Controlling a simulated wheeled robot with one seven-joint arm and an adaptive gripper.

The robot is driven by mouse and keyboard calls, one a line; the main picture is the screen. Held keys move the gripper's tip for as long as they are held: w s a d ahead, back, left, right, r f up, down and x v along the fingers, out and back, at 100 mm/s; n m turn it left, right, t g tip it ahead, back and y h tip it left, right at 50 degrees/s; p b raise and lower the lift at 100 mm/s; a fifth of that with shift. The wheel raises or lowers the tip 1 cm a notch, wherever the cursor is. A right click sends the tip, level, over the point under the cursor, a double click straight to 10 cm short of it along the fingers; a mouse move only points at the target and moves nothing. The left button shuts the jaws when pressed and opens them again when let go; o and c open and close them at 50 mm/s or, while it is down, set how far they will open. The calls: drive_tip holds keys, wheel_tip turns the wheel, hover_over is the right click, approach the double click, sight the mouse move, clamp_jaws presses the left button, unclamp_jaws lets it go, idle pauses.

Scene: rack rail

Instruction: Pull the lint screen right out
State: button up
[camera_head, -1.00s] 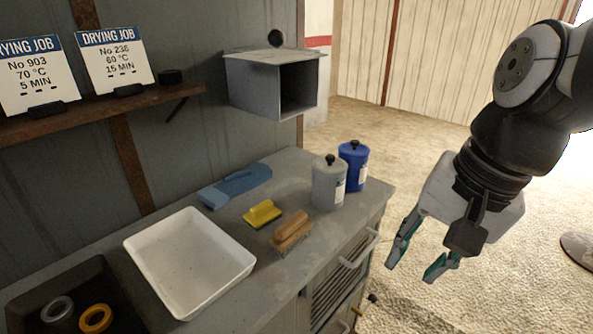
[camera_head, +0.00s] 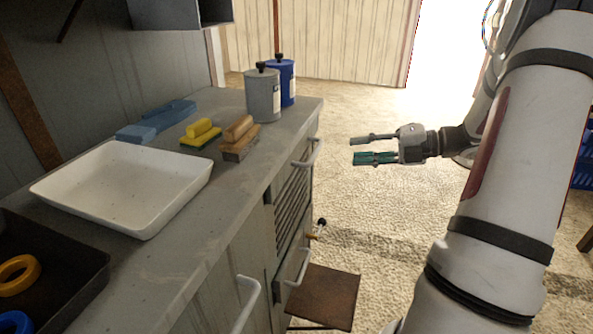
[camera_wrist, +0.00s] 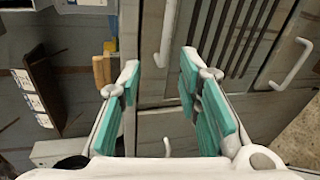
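My gripper (camera_head: 357,149) is open and empty, to the right of the grey cabinet's front and apart from it. Its teal-padded fingers also show spread in the wrist view (camera_wrist: 159,75). The cabinet front has a louvered grille (camera_head: 292,205), with a pale bar handle (camera_head: 308,153) above it and another handle (camera_head: 299,268) on the panel below. The grille also shows in the wrist view (camera_wrist: 240,40), at the upper right beyond the fingers. I cannot pick out the lint screen itself for certain; no mesh shows.
The worktop holds a white tray (camera_head: 60,186), a yellow brush (camera_head: 201,134), a wooden brush (camera_head: 239,140), a grey canister (camera_head: 263,96) and a blue canister (camera_head: 288,85). A brown plate (camera_head: 325,295) sits low by the cabinet. The floor beyond my gripper is clear.

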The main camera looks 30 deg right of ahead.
sight(315, 152)
drive_tip(key=shift+m+t, duration=0.4)
drive_tip(key=shift+m, duration=0.5)
drive_tip(key=b+x, duration=0.1)
drive_tip(key=x, duration=0.3)
drive_tip(key=f+b+x, duration=0.1)
drive_tip(key=b+x, duration=0.1)
drive_tip(key=x, duration=0.2)
drive_tip(key=d+b+x, duration=0.1)
drive_tip(key=b+x, duration=0.1)
drive_tip(key=x, duration=0.2)
drive_tip(key=shift+w+a+f, duration=0.15)
drive_tip(key=shift+w+f, duration=0.2)
drive_tip(key=shift+w, duration=0.05)
clamp_jaws()
